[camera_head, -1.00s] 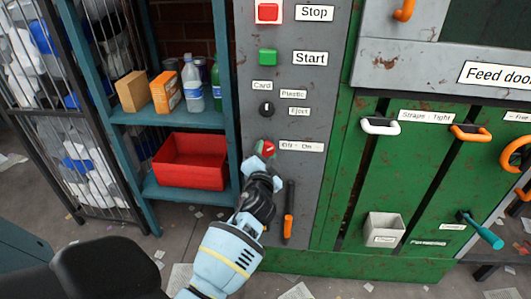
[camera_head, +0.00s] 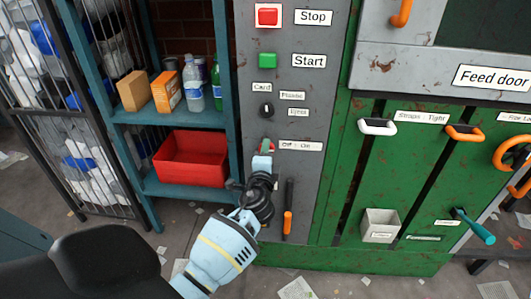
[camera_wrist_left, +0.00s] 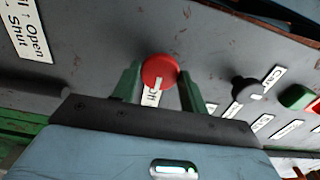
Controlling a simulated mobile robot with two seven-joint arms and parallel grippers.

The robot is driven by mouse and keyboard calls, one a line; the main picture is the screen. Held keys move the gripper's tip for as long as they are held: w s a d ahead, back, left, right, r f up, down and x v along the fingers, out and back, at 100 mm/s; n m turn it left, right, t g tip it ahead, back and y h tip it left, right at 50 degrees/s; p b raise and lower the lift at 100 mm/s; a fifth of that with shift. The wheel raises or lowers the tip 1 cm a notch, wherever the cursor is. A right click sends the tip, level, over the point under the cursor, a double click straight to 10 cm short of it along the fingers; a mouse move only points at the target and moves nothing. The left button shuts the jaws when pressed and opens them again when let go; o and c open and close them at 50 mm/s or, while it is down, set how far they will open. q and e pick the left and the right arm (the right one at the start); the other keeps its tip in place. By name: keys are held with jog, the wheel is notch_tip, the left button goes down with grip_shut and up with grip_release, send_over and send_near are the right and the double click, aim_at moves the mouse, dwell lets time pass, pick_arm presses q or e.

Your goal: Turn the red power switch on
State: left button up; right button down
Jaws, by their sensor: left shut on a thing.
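The red power switch (camera_wrist_left: 159,71) is a round knob with a white pointer mark. It sits on the grey control panel (camera_head: 312,178) beside the "Off - On" label (camera_head: 301,146). In the left wrist view its white mark points toward the partly hidden label, near "Off". My left gripper (camera_wrist_left: 159,82) is shut on the switch, one finger on each side. In the head view the gripper (camera_head: 264,152) covers most of the knob. My right gripper is not in view.
Above the switch are a black selector knob (camera_head: 266,111), a green Start button (camera_head: 267,60) and a red Stop button (camera_head: 268,16). A shelf with a red bin (camera_head: 190,160) stands left.

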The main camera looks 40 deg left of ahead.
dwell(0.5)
pick_arm(q)
jog(key=o, duration=1)
jog(key=shift+v, duration=3.95)
